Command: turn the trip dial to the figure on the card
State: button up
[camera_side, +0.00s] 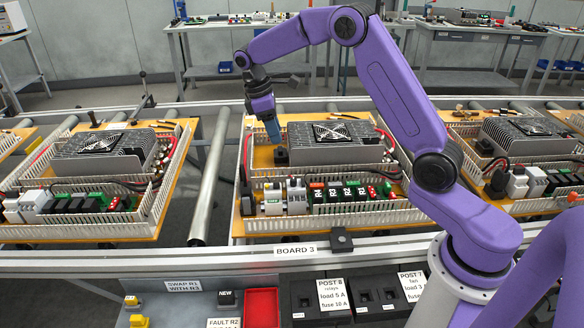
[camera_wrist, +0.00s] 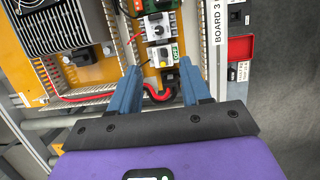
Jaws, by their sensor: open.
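My gripper (camera_side: 274,138) is open and empty in the side view. It points down above the left part of the board marked BOARD 3, near a dark block (camera_side: 281,156) beside the heatsink. In the wrist view my gripper (camera_wrist: 157,68) has its two blue fingers spread apart. Between and beyond their tips is a white module (camera_wrist: 153,59) with a small round dial (camera_wrist: 163,55) and a green OFF label (camera_wrist: 175,52). Another white module (camera_wrist: 157,28) with a dark knob sits above it. Dial figures are too small to read. I cannot tell which card gives the figure.
A finned heatsink (camera_side: 335,140) with a fan stands on the board, and slotted white duct (camera_side: 340,217) edges it. A red wire (camera_wrist: 158,95) loops near the fingers. Cards for POST 8 (camera_side: 333,294) and POST 7 (camera_side: 412,285), plus a red tray (camera_side: 262,307), are at the front.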

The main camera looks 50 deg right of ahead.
jog(key=w+a+n+h, duration=0.1)
jog(key=a, duration=0.1)
send_near(293, 179)
jog(key=shift+g, duration=0.3)
jog(key=x, duration=0.8)
jog(key=shift+w+d+f, duration=0.1)
jog(key=shift+f, duration=0.3)
grip_shut()
